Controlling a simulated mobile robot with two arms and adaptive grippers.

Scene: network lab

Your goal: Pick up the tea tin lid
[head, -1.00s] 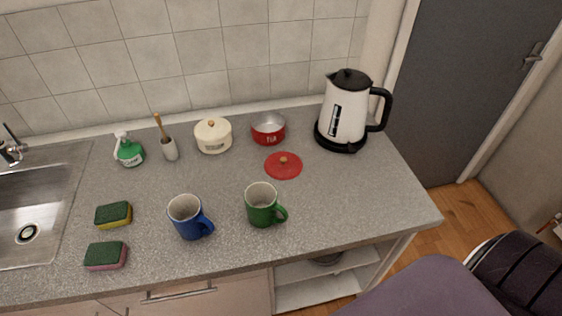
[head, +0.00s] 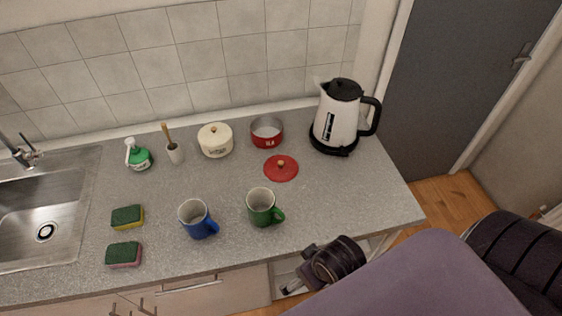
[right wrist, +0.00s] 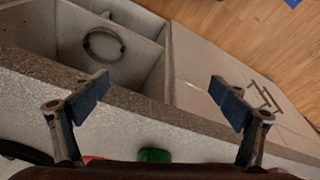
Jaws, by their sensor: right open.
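The tea tin lid (head: 281,168) is a flat red disc with a small wooden knob. It lies knob up on the counter in the head view. The red tea tin (head: 267,134) stands open just behind it. My right gripper (head: 292,270) is open and empty by the counter's front edge, well in front of the lid. In the right wrist view the two fingers (right wrist: 160,88) are spread wide with nothing between them. A red sliver shows at that view's bottom edge, mostly hidden; I cannot tell if it is the lid. My left gripper is not in view.
A green mug (head: 262,207) stands between my right gripper and the lid, with a blue mug (head: 196,220) left of it. A white kettle (head: 338,118) is behind right, a cream pot (head: 215,141) behind left. The counter (head: 340,195) right of the lid is clear.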

